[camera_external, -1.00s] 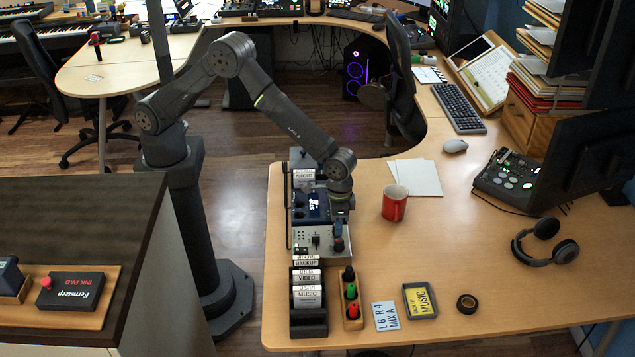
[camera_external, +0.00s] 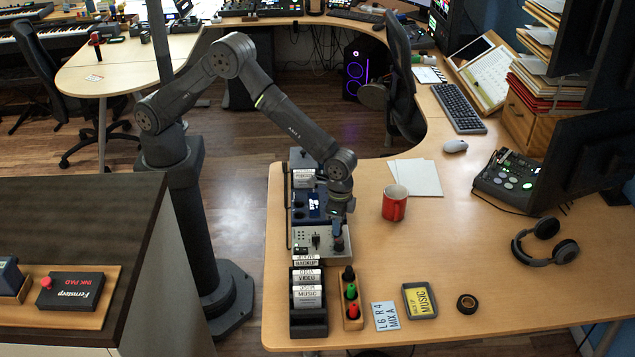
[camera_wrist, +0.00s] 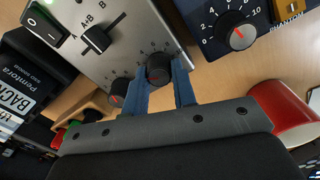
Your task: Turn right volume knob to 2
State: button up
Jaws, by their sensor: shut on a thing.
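The silver panel (camera_wrist: 120,35) carries two black knobs side by side, with number scales beside them. My gripper (camera_wrist: 162,78) has its blue fingers closed around the right-hand knob (camera_wrist: 159,69) in the wrist view, one finger on each side. That knob's pointer reading is too small to make out. The other knob (camera_wrist: 119,89), with a red mark, sits just left of the left finger. In the external view the silver panel (camera_external: 312,232) stands at the desk's left side, and my gripper (camera_external: 338,238) reaches down to its right part.
A toggle switch (camera_wrist: 97,39) and a green-lit power switch (camera_wrist: 43,23) are on the same panel. A blue unit (camera_external: 309,203) with a larger knob (camera_wrist: 236,35) adjoins it. A red mug (camera_external: 394,204) stands to the right. Labelled black boxes (camera_external: 308,313) stand in front.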

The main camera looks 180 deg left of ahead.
jog(key=o, duration=1)
notch_tip(320, 180, up, 18)
jog(key=shift+s+f, duration=0.2)
jog(key=shift+f, duration=0.05)
jog(key=f, duration=1.7)
jog(key=shift+w+f, duration=0.2)
jog(key=shift+f, duration=0.1)
jog(key=shift+r, duration=0.15)
